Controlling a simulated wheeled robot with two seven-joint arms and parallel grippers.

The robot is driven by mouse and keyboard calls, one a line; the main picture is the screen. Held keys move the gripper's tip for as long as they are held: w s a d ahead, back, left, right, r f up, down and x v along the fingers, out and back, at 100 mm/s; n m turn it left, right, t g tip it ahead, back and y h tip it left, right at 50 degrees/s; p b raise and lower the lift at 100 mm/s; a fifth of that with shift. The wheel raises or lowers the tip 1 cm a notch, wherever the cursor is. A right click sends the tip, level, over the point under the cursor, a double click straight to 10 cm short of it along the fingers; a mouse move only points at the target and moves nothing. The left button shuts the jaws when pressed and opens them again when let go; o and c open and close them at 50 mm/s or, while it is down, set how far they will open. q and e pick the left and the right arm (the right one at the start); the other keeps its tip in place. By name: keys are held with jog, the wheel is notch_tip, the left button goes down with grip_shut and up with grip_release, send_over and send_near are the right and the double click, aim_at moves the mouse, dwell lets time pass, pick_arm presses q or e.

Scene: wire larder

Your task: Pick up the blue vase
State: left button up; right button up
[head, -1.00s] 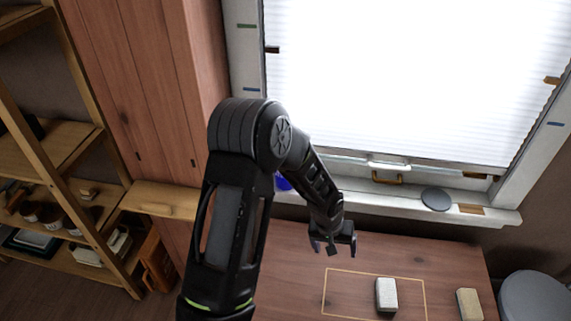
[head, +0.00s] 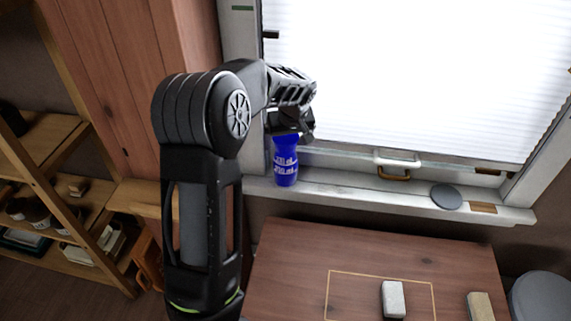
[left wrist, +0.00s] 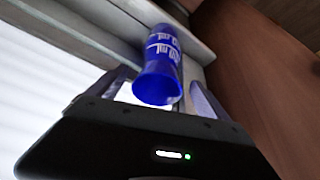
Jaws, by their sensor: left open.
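The blue vase (head: 285,163) with white markings stands upright on the left end of the window sill in the head view. Its top is partly hidden by my left gripper (head: 292,135). The left wrist view shows the vase (left wrist: 160,70) with its round mouth towards the camera, lying between the two spread fingers of my left gripper (left wrist: 160,92). The gripper is open, and I see no grip on the vase. Whether a finger touches it I cannot tell. My right gripper is not in view.
The window sill (head: 350,194) also holds a grey disc (head: 446,196). Below it a wooden table (head: 290,260) carries a white block (head: 393,299) and a tan block (head: 480,306). Wooden shelves (head: 60,200) stand at the left. The window frame is close beside the vase.

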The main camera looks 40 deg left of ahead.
aim_at(286, 152)
pick_arm(q)
jog(key=shift+w+a+f, duration=0.1)
jog(key=shift+f, duration=0.3)
jog(key=shift+f, duration=0.1)
jog(key=x, duration=0.5)
jog(key=shift+d+f, duration=0.2)
jog(key=shift+d, duration=0.05)
jog(key=shift+c, duration=0.4)
jog(key=shift+r, duration=0.15)
grip_shut()
dwell(0.5)
